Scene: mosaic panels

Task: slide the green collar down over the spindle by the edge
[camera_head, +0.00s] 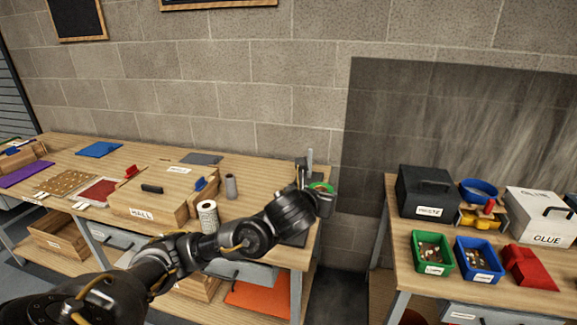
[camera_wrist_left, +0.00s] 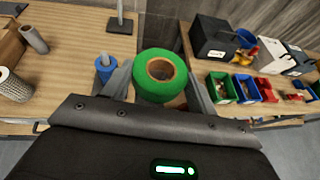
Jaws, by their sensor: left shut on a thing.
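The green collar (camera_wrist_left: 160,76) is a thick ring with a tan inner rim and an open bore. My left gripper (camera_wrist_left: 160,88) is shut on it, one finger at each side. In the head view the collar (camera_head: 322,187) shows at the end of my left arm, above the right end of the long bench. A grey upright post (camera_wrist_left: 120,12) on a dark flat base stands near that bench's right edge, apart from the collar. A blue-sleeved upright cylinder (camera_wrist_left: 104,69) stands closer, left of the collar. Which of these is the spindle I cannot tell. My right gripper is out of view.
A grey cylinder (camera_head: 231,187), a white perforated roll (camera_head: 208,216) and a wooden box (camera_head: 150,197) stand on the long bench (camera_head: 260,172), left of my gripper. A gap separates it from the right bench, which holds a green bin (camera_head: 432,254) and a blue bin (camera_head: 478,259).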

